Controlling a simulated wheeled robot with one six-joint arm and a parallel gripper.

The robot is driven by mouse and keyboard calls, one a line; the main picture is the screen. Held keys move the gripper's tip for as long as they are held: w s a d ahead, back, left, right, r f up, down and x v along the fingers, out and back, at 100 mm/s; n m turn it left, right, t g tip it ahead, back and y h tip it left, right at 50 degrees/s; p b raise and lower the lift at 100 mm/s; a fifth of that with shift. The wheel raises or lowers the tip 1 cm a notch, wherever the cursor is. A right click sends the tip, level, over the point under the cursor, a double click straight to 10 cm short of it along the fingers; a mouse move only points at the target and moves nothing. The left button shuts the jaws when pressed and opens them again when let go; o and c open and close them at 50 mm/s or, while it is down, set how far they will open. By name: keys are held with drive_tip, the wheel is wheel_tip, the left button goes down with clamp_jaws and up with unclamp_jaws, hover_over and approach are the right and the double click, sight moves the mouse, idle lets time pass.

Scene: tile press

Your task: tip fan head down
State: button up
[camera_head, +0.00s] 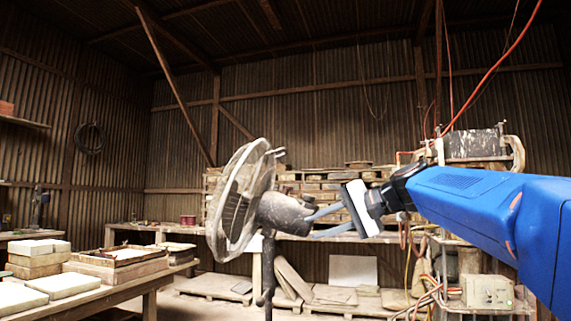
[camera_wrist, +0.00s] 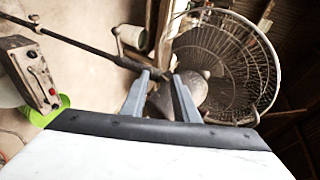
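The fan head, a grey wire cage (camera_head: 240,200) with a motor housing (camera_head: 283,213) behind it, stands on a thin dark pole in the middle of the head view. The cage faces left and looks nearly upright, leaning a little. My gripper (camera_head: 312,224) is at the rear of the motor housing, with its fingers one above and one below it. In the wrist view the two grey fingers (camera_wrist: 160,98) lie on either side of the housing (camera_wrist: 162,103), and the cage (camera_wrist: 228,65) is beyond. Finger contact is not clear.
A table with pale tiles (camera_head: 62,284) and a wooden mould tray (camera_head: 118,263) stands at the left. A bench with stacked boards is behind the fan. Hoses and a machine (camera_head: 476,150) are at the right. The wrist view shows a control box (camera_wrist: 30,75) with buttons.

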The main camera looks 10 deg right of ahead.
drive_tip(key=w+d+r+t+y, duration=0.25)
drive_tip(key=w+r, duration=0.25)
drive_tip(key=r, duration=0.4)
drive_tip(key=m+y, duration=0.1)
drive_tip(key=y, duration=0.1)
approach(286, 152)
drive_tip(key=shift+t, duration=0.35)
drive_tip(key=x, duration=1.1)
drive_tip(key=shift+w+d, duration=0.2)
drive_tip(key=shift+d, duration=0.1)
clamp_jaws()
